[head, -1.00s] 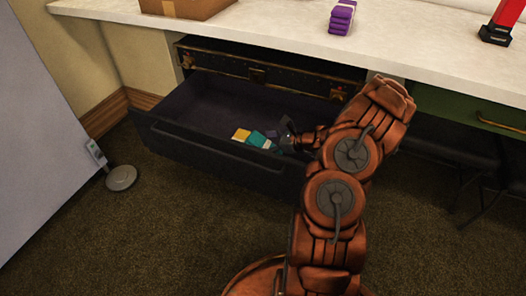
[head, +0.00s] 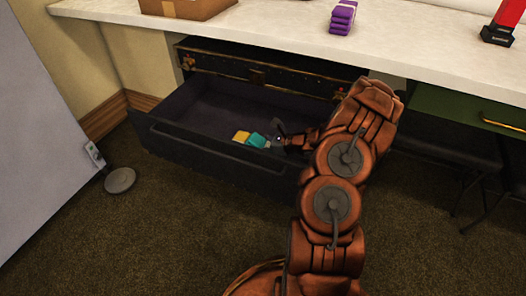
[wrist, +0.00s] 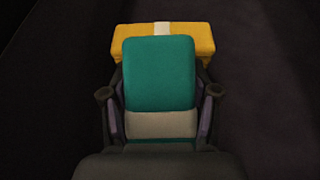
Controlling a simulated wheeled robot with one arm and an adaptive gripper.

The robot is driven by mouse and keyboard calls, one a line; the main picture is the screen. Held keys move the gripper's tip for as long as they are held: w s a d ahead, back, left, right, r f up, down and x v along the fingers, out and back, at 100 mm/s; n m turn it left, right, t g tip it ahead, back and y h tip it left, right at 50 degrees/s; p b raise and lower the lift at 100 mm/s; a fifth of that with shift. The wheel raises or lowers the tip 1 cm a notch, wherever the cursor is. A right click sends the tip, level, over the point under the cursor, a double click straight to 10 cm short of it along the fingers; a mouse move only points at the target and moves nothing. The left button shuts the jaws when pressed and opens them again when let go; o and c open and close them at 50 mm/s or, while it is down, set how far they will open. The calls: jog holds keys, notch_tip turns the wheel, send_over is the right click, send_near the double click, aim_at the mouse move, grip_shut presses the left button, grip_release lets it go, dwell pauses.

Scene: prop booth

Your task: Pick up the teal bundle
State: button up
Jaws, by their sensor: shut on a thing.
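The teal bundle (head: 257,140) is in the open dark drawer, near its front wall. In the wrist view the teal bundle (wrist: 158,75) shows a pale grey band across it and lies between the fingers of my gripper (wrist: 158,110). In the head view my gripper (head: 277,142) is at the right end of the bundle, shut on it. I cannot tell whether the bundle is clear of the drawer floor. The bundle's near end is partly hidden by my gripper.
A yellow bundle (head: 241,136) with a white band lies just beyond the teal one in the drawer (head: 190,149). The drawer's front wall stands close by. The white counter (head: 270,33) overhangs behind, with a purple bundle (head: 342,17) and a cardboard box (head: 188,8) on it.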

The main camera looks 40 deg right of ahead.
jog(key=c, duration=0.7)
